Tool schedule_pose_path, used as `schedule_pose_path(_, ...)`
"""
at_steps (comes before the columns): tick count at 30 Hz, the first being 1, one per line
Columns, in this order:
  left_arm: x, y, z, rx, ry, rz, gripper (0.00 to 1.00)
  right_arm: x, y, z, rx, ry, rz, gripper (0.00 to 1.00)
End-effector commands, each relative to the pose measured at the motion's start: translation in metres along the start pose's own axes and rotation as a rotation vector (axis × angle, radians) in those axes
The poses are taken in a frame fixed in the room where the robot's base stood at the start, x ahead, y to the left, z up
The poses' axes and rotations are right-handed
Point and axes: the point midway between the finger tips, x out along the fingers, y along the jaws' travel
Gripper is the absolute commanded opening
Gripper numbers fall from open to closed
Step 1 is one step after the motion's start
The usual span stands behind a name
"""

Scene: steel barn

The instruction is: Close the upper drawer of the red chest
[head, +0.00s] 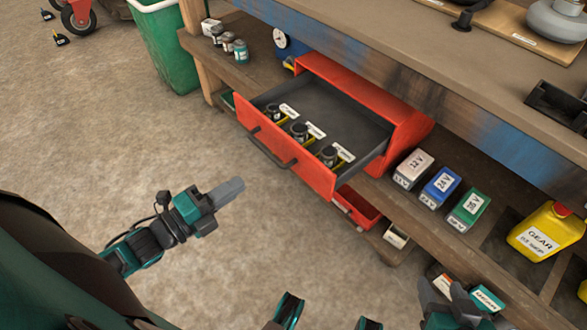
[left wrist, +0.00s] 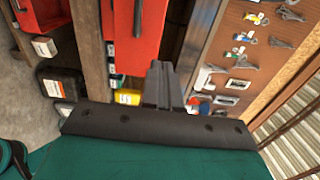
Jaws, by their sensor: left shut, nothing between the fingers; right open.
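The red chest (head: 408,117) sits on the shelf under the bench. Its upper drawer (head: 291,161) is pulled far out, with a red front, a dark bar handle and several small dark jars with tags inside. My left gripper (head: 236,187) is shut and empty. It is in front of the drawer front, apart from it, toward the lower left. In the left wrist view its closed fingers (left wrist: 161,84) show beside a red panel with a dark handle (left wrist: 137,18). My right gripper (head: 452,297) is open and empty at the bottom right.
A smaller open red bin or drawer (head: 358,207) is below the upper drawer. Labelled battery-like boxes (head: 440,187) and a yellow GEAR can (head: 545,232) stand right of the chest. A green bin (head: 167,45) stands at the back left. The concrete floor before the drawer is clear.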

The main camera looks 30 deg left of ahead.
Motion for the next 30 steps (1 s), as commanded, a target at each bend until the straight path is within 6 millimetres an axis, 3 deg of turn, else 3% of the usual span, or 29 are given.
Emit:
schedule_pose_path(5,0.023,-0.001,0.000,0.003,0.003,-0.007,0.00,0.004,0.001,-0.002,-0.001,0.012,0.001,0.54)
schedule_pose_path(18,0.110,0.000,0.000,0.000,0.001,-0.005,0.00,0.012,-0.003,0.007,0.015,0.008,-0.007,0.54)
schedule_pose_path(24,0.132,-0.001,0.000,0.000,0.001,-0.002,0.00,0.014,-0.005,0.009,0.018,0.007,-0.012,0.54)
schedule_pose_path(30,0.138,-0.001,-0.001,-0.002,0.001,0.000,0.00,0.014,-0.006,0.010,0.017,0.002,-0.014,0.54)
